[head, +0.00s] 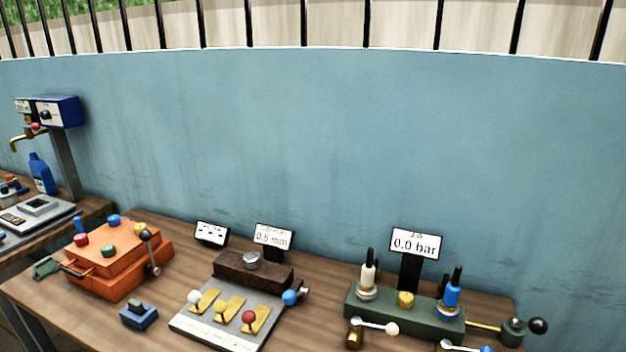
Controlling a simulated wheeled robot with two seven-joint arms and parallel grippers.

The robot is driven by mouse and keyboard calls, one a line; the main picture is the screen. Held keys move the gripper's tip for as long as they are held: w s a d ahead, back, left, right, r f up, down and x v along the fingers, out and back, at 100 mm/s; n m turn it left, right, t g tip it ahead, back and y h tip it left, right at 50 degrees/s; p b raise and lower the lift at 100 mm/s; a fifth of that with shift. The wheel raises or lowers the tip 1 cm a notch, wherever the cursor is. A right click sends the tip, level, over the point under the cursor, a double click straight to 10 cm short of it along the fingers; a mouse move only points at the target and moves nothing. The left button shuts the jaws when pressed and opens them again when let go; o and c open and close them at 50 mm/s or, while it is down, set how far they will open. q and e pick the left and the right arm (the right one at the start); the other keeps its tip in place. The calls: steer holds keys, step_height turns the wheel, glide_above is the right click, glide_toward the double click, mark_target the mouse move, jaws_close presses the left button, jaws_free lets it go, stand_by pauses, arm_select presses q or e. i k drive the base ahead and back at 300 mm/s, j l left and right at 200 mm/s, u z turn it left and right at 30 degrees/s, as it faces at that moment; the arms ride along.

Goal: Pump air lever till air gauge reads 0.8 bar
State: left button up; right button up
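The gauge sign (414,244) reads 0.0 bar and stands behind a dark green pump block (388,305) at the right of the table. The small word above the reading is hard to make out. A lever with a white knob (391,328) is at the front of the block. A second lever with a blue knob (486,349) is cut by the lower edge. A brass rod leads right from the block to a part with a black ball knob (538,326). I cannot tell which one is the air lever. Neither of my grippers is in view.
A blue wall (300,130) rises behind.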

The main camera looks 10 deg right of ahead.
mark_target(537, 326)
steer(key=z, duration=1.9)
